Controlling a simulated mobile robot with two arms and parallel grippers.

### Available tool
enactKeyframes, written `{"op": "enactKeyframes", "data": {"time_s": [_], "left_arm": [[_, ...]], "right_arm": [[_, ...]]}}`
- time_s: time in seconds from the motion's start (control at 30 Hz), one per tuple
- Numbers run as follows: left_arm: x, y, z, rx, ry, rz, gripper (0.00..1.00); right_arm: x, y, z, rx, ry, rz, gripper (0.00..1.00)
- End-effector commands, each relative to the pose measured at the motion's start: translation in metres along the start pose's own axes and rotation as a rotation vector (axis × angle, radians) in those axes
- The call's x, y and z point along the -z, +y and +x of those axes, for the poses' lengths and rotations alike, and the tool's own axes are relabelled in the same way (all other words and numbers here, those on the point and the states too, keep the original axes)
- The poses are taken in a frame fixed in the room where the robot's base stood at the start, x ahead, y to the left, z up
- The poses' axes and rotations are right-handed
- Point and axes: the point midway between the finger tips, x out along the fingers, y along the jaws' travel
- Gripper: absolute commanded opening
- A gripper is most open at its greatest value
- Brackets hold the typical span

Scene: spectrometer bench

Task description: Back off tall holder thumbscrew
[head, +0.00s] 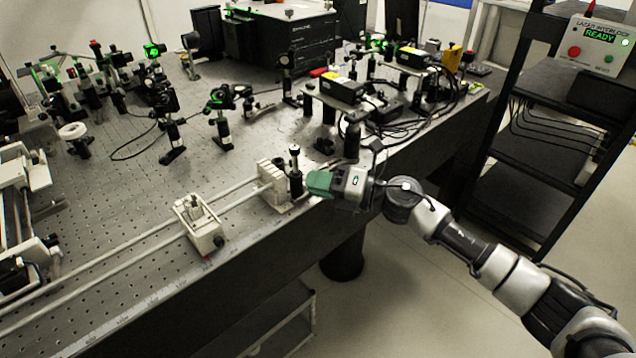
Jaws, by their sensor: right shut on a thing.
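My right gripper (312,184), with green fingers, reaches in from the right and is shut at the right side of the holder. The thumbscrew is hidden by the fingers; the grip appears to be on it. My left gripper is not in view.
Two pale rails (120,258) run along the bench front, with a white carriage (203,226) on them. Black optics mounts (222,125) stand behind. A raised plate with boxes and cables (370,100) is behind my right gripper. A black shelf rack (530,150) stands right; floor between is clear.

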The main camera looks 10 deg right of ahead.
Motion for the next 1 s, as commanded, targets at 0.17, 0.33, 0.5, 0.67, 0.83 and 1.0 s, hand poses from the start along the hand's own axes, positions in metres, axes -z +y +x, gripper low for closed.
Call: {"op": "enactKeyframes", "data": {"time_s": [0.17, 0.33, 0.5, 0.67, 0.83, 1.0], "left_arm": [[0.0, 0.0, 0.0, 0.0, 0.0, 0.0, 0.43], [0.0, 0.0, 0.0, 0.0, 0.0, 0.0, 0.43], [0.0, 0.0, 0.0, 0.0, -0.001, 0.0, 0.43], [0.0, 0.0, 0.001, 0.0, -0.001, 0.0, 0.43], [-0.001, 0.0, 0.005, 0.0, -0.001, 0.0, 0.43], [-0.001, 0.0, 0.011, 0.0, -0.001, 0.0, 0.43]], "right_arm": [[0.001, -0.002, 0.0, 0.002, 0.002, 0.002, 0.2], [0.001, -0.001, 0.0, 0.002, 0.001, 0.002, 0.43], [0.0, -0.001, 0.0, 0.001, 0.001, 0.002, 0.43], [0.0, -0.001, -0.003, 0.001, 0.0, 0.001, 0.43], [0.001, -0.003, -0.026, 0.003, 0.0, 0.002, 0.43], [0.001, -0.003, -0.062, 0.004, 0.0, 0.001, 0.43]]}}
